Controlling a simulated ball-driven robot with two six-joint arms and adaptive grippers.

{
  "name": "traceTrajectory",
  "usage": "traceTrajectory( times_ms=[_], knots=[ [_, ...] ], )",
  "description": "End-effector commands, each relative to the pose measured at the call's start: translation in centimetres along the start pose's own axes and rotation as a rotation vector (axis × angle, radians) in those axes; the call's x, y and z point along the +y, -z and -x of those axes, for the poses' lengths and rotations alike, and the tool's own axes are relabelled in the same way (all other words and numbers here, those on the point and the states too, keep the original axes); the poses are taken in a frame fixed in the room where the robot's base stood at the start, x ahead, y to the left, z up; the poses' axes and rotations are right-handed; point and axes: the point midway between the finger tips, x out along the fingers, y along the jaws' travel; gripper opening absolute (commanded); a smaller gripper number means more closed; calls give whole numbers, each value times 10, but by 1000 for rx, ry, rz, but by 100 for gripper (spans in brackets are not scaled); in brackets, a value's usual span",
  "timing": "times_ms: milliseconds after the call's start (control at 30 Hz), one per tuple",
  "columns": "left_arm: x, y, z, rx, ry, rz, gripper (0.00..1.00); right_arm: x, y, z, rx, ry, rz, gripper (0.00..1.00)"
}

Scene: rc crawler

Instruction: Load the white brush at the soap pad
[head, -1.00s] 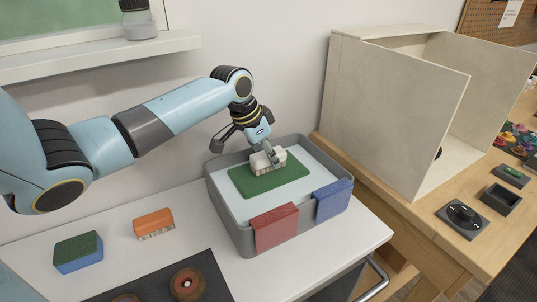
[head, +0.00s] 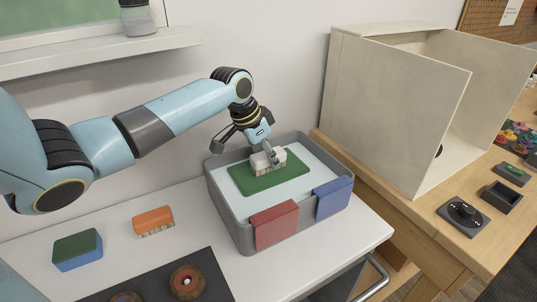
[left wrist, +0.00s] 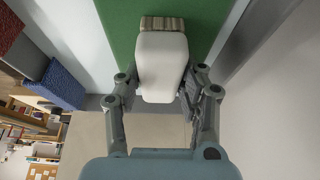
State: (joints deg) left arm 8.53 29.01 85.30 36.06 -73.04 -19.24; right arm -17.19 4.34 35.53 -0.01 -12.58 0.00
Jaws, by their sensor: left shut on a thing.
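The white brush (head: 266,161) is in my left gripper (head: 270,154), its bristles down at the green soap pad (head: 285,180). The pad lies in the grey tub (head: 231,222) on the white table. In the left wrist view the fingers of my left gripper (left wrist: 160,92) are on both sides of the white brush body (left wrist: 161,58), and the tan bristles (left wrist: 162,24) lie against the green pad (left wrist: 120,30). From these views I cannot tell how hard the bristles press. My right gripper is not in view.
A red cloth (head: 275,226) and a blue cloth (head: 333,198) hang over the tub's front rim. An orange brush (head: 153,221) and a green-and-blue sponge (head: 77,250) lie at the left. A beige open box (head: 395,115) stands on the wooden bench at right.

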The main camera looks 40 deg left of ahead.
Motion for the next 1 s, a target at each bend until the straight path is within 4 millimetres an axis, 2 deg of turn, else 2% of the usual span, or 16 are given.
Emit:
traceTrajectory(
  times_ms=[1000],
  knots=[
    [1,-1,-1,-1,-1,0,12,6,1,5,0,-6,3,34]
  ],
)
